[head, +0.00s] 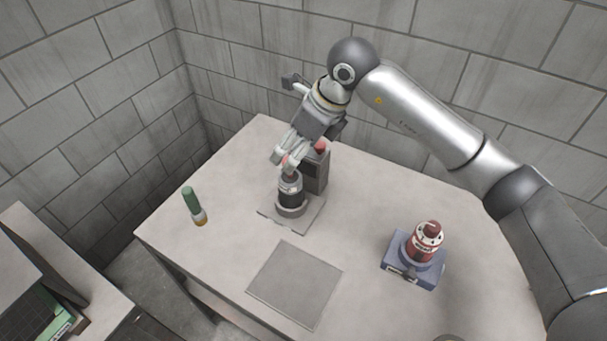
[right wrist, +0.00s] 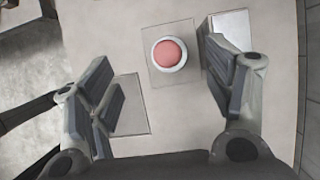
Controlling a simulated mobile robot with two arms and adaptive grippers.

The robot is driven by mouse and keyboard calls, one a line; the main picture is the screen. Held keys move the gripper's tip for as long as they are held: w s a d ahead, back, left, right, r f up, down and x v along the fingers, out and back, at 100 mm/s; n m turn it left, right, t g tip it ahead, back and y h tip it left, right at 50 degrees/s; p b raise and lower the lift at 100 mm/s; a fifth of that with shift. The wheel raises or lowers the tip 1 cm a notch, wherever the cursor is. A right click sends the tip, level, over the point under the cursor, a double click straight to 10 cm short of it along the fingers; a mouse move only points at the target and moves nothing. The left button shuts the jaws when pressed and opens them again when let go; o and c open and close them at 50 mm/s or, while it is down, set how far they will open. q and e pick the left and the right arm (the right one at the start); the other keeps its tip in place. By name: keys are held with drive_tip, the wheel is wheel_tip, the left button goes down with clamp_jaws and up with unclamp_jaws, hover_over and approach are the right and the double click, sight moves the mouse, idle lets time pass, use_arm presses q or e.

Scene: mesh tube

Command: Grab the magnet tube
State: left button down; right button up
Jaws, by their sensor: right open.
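No label reads clearly enough to tell which item is the magnet tube. A dark cylinder (head: 290,195) with a reddish top stands upright on a grey base plate (head: 267,212). Its round red top (right wrist: 170,53) with a pale ring shows in the right wrist view. My right gripper (head: 283,161) points down just above this cylinder, fingers spread around the line of its top. The fingers (right wrist: 160,62) are open with nothing held. The gripper partly hides the cylinder's top in the head view. My left gripper is out of view.
A dark grey box (head: 316,172) with a red knob stands close behind the cylinder. A red bottle (head: 428,238) stands on a blue base (head: 399,268) at right. A flat grey square (head: 294,285) lies in front.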

sight(284, 174)
drive_tip(key=p+x, duration=0.1)
drive_tip(key=x, duration=0.3)
drive_tip(key=shift+w+d+f, duration=0.1)
drive_tip(key=shift+w+f, duration=0.1)
drive_tip(key=shift+f, duration=0.05)
drive_tip(key=shift+w+f+p, duration=0.2)
drive_tip(key=shift+f+p, duration=0.15)
drive_tip(key=shift+f, duration=0.2)
drive_tip(key=p+x, duration=0.1)
drive_tip(key=x, duration=0.2)
drive_tip(key=shift+f+p, duration=0.3)
drive_tip(key=shift+f, duration=0.05)
drive_tip(key=shift+w+a+f, duration=0.15)
drive_tip(key=shift+a+f, duration=0.1)
drive_tip(key=shift+f, duration=0.3)
drive_tip(key=c, duration=1.6)
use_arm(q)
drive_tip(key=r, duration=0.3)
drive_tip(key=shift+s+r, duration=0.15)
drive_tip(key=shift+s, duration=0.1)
use_arm(e)
drive_tip(key=shift+r, duration=0.1)
drive_tip(key=shift+c, duration=0.3)
